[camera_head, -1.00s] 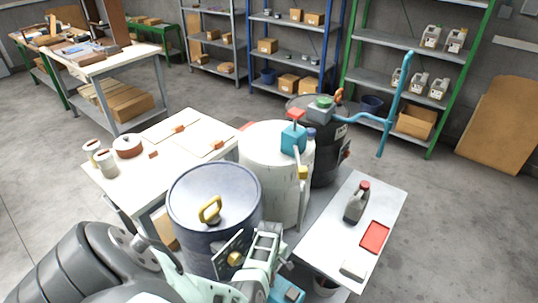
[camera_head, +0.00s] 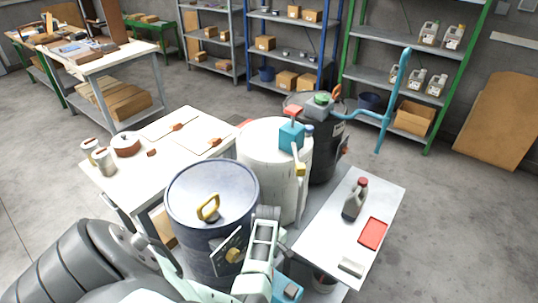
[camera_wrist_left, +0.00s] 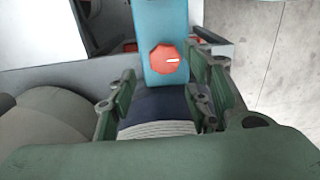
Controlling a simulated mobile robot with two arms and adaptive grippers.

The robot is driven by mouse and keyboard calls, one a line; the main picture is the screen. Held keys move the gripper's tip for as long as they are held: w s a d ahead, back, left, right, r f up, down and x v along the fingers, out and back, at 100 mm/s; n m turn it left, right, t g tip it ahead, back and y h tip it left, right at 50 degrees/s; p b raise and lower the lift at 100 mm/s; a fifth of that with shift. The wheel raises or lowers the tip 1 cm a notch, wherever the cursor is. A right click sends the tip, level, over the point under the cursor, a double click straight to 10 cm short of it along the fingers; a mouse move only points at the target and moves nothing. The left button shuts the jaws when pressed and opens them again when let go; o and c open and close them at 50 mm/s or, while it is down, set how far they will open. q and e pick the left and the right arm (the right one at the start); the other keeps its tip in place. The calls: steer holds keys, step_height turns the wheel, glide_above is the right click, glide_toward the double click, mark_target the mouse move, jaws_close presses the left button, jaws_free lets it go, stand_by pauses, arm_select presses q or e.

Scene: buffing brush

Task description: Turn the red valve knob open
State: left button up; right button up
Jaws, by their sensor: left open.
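A red octagonal knob (camera_wrist_left: 165,59) with a white line across it sits on a teal body (camera_wrist_left: 164,20) in the left wrist view, ahead of my left gripper (camera_wrist_left: 162,78). The gripper is open, its green-grey fingers spread left and right of the knob's lower side, apart from it and empty. In the head view my left gripper (camera_head: 252,238) is beside the dark blue drum. A red piece (camera_head: 293,110) tops a teal box (camera_head: 291,134) over the white drum; I cannot tell whether it is the same knob. My right gripper is out of view.
A dark blue drum (camera_head: 213,190) with a yellow handle, a white drum (camera_head: 258,150) and a black drum (camera_head: 322,165) stand close together. A white table (camera_head: 150,180) is at left. A small table (camera_head: 325,240) at right holds a bottle (camera_head: 355,200) and a red tray (camera_head: 373,233).

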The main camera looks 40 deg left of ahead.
arm_select(q)
steer(key=shift+r, duration=2.9)
